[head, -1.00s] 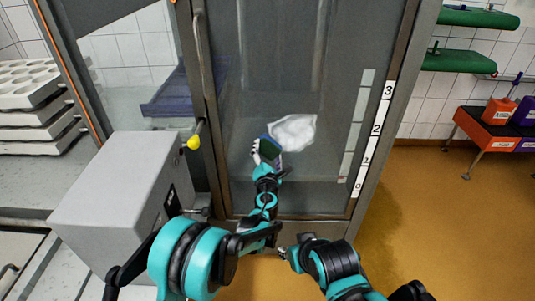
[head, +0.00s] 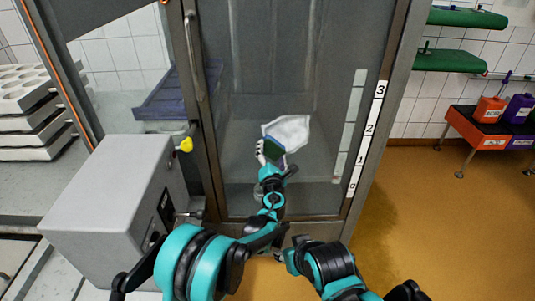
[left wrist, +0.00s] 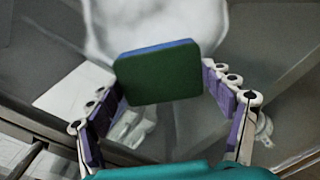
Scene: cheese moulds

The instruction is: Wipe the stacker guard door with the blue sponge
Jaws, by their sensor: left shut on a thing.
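The stacker guard door (head: 240,80) is a tall glazed panel in a grey frame, with a long handle on its left side. A whitish smear (head: 292,128) is on its lower middle pane. My left gripper (head: 271,158) is shut on the sponge (head: 274,148), just in front of the smear's lower left edge. Contact with the pane cannot be told. In the left wrist view the sponge (left wrist: 158,78) shows a dark green face and blue top edge between the purple-padded fingers, with the smear (left wrist: 150,25) beyond. My right arm shows at bottom centre; its gripper is not visible.
A grey box (head: 105,195) with a yellow knob (head: 186,145) stands left of the door. White moulds (head: 30,110) are stacked at far left. A numbered strip (head: 370,130) runs along the door's right side. An orange bench (head: 480,130) stands at right on open ochre floor.

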